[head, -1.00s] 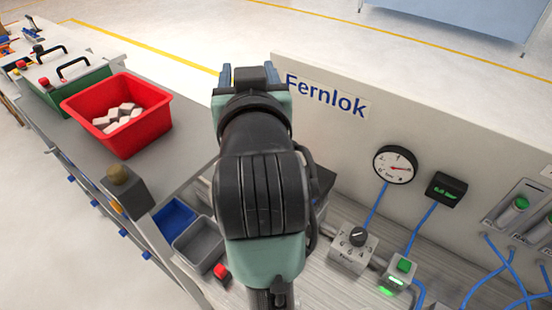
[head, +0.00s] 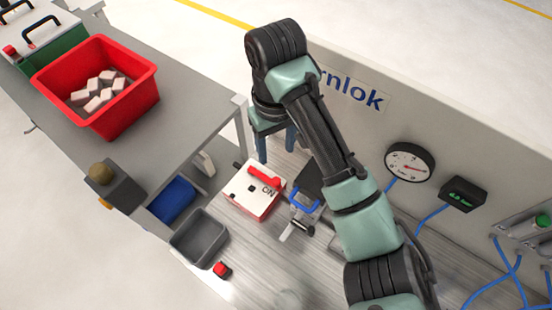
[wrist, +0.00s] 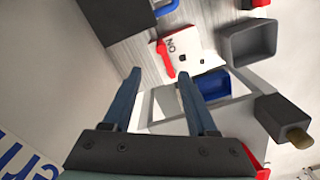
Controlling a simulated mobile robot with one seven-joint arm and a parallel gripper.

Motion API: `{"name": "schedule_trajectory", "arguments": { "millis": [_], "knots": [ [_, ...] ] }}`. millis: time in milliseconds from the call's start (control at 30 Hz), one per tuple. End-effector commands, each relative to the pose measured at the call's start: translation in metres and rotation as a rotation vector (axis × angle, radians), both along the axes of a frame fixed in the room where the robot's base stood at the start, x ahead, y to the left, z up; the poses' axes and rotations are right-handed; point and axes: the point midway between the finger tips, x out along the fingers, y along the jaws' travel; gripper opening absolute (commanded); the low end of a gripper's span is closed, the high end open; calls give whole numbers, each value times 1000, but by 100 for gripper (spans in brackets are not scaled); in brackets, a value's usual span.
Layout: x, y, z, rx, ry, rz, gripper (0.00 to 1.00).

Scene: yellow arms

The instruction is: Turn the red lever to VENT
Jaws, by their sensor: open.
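The red lever (head: 264,181) lies across the top of a white box (head: 246,197) with red sides. The letters "ON" are printed beside the lever; no VENT marking is readable. In the wrist view the lever (wrist: 166,60) shows at the upper middle, just beyond the fingertips, on the white panel (wrist: 200,61). My gripper (head: 276,150) points down behind the box, near the back wall, with its fingers apart and empty. It also shows in the wrist view (wrist: 159,74), open, not touching the lever.
Right of the box is a dark block (head: 309,180) with a blue handle (head: 304,203). Grey (head: 199,239) and blue (head: 171,199) bins stand at the left. A shelf holds a red bin (head: 136,100). The wall carries a gauge (head: 410,164).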

Motion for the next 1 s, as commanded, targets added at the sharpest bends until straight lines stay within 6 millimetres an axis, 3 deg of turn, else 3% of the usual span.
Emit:
{"name": "schedule_trajectory", "arguments": {
  "millis": [300, 500, 733, 1000],
  "knots": [
    [-1, 2, -64, 5, 1, 2, 58],
    [0, 1, -97, 3, 0, 1, 58],
    [0, 1, -120, 3, -1, 0, 58],
    [0, 0, -125, 1, -3, 1, 58]
  ]
}}
